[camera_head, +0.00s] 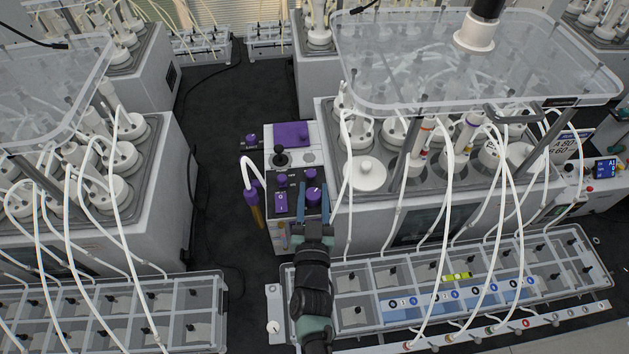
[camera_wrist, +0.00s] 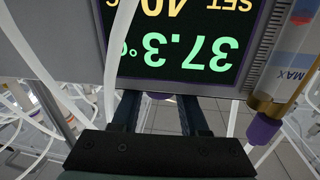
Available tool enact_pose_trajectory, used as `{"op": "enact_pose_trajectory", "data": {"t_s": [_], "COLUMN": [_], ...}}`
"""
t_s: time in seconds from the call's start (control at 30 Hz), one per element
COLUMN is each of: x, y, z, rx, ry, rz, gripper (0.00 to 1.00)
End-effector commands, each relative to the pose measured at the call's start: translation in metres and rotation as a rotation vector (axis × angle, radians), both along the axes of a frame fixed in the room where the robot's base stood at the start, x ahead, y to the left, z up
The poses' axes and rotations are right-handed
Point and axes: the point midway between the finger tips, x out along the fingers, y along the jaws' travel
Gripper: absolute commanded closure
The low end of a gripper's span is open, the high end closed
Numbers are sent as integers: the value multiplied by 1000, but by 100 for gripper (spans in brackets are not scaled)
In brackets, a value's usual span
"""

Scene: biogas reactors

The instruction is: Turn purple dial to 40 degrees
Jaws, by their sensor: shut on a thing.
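A purple dial (camera_head: 314,195) is on the front of the white control box at the middle of the head view. My gripper (camera_head: 311,202) reaches up to it from below, with a finger on either side, and is shut on the dial. The wrist view shows my two fingers (camera_wrist: 160,112) pointing at the panel, and the dial is mostly hidden there. A display (camera_wrist: 180,50) appears upside down above the fingers. It shows 37.3° in green and SET in yellow with a number that looks like 40, partly cut off.
A purple-capped probe (camera_head: 250,196) with a white tube hangs at left. A clear rack (camera_head: 345,275) and looping white tubes crowd the right side.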

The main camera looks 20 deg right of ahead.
Motion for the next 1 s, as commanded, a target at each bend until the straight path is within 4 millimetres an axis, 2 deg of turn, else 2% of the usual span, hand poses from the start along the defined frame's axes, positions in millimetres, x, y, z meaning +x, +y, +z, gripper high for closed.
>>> {"op": "enact_pose_trajectory", "data": {"t_s": [0.03,0.63,0.67,0.7,0.8,1.0], "x": [4,-2,-3,-3,-3,-3], "y": [4,1,1,1,1,0], "z": [12,2,2,1,1,0], "rx": [-3,-15,-15,-15,-14,-14], "ry": [-5,12,12,12,13,14], "rz": [-1,-60,-60,-60,-61,-63], "gripper": [100,100,51,44,27,27]}}
